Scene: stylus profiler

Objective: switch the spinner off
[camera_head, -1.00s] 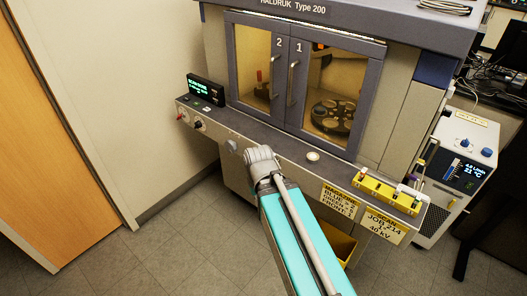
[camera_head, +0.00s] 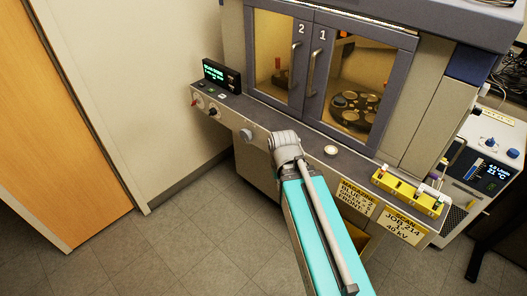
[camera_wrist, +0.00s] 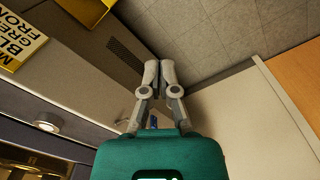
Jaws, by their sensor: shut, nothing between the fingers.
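No control reads as the spinner in these frames. Behind door 1 of the grey cabinet, a round carousel (camera_head: 357,102) with several discs shows through the glass. On the cabinet's front ledge, at the left, are a red-tipped switch (camera_head: 195,102) and a black knob (camera_head: 213,112). A grey round knob (camera_head: 247,134) is further right on the front face. Their settings are too small to tell. My gripper (camera_wrist: 159,66) is shut and empty in the wrist view, with floor and cabinet side beyond it. In the head view my arm's end stands before the ledge and the fingers are hidden.
A small display (camera_head: 221,74) stands on the ledge's left end. A pale round button (camera_head: 331,150) and a yellow rack (camera_head: 408,192) are to the right. Yellow signs (camera_head: 354,196) hang on the front. A chiller (camera_head: 485,170) stands at right. Floor is clear at left.

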